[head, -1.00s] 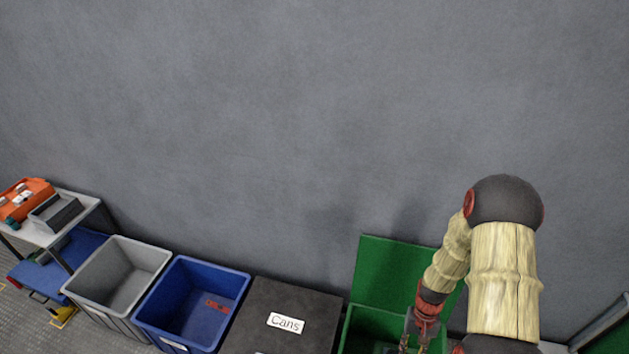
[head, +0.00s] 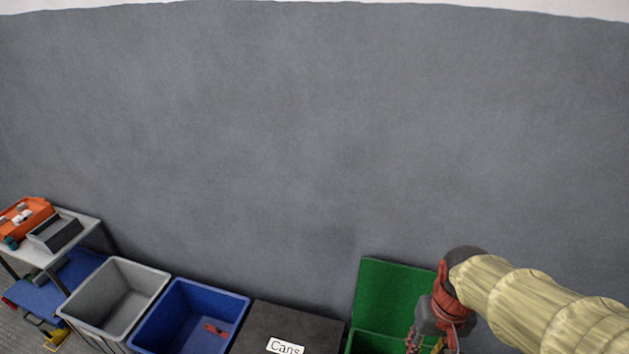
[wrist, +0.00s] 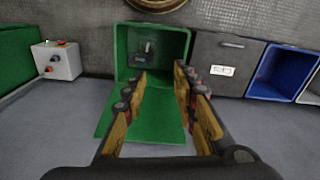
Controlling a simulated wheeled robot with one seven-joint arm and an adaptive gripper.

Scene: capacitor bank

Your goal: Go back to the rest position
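My gripper (wrist: 160,105) shows in the wrist view with its two yellow and black fingers spread apart and nothing between them. In the head view my gripper (head: 428,342) is at the lower right, in front of the green bin, partly cut off by the bottom edge. My arm reaches in from the right edge. The green bin (head: 388,290) has its lid up against the wall. In the wrist view the green bin (wrist: 122,50) lies ahead of the fingers, with a small dark object (wrist: 140,58) inside it.
Left of the green bin in the head view stand a dark box marked "Cans" (head: 300,322), a blue bin (head: 172,312) with a red item inside, a grey bin (head: 108,297), and a cart (head: 88,219). The wrist view shows a white control box (wrist: 62,62) with buttons.

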